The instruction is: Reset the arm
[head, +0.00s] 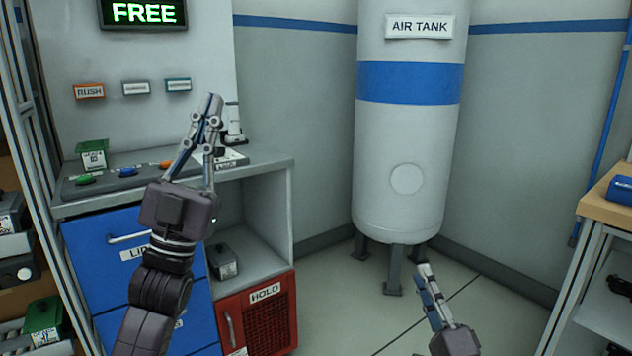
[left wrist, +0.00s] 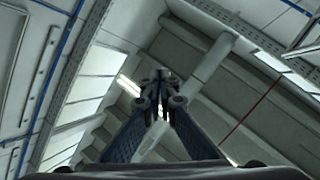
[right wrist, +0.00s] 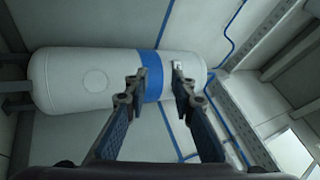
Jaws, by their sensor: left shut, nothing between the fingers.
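My left gripper (head: 211,112) is raised in front of the blue-drawer cabinet, its fingers pointing up. Its fingertips meet with nothing between them, and the left wrist view shows them together (left wrist: 160,84) against the ceiling. My right gripper (head: 426,275) is low in front of the air tank (head: 405,140). In the right wrist view its fingers (right wrist: 155,82) are apart and empty, with the white tank and its blue band beyond them.
The cabinet (head: 262,170) carries a button panel with green, blue and orange buttons, and a small green box (head: 93,154). A red HOLD bin (head: 265,315) sits low in it. A wooden-topped table (head: 605,205) stands at the right. Floor between is clear.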

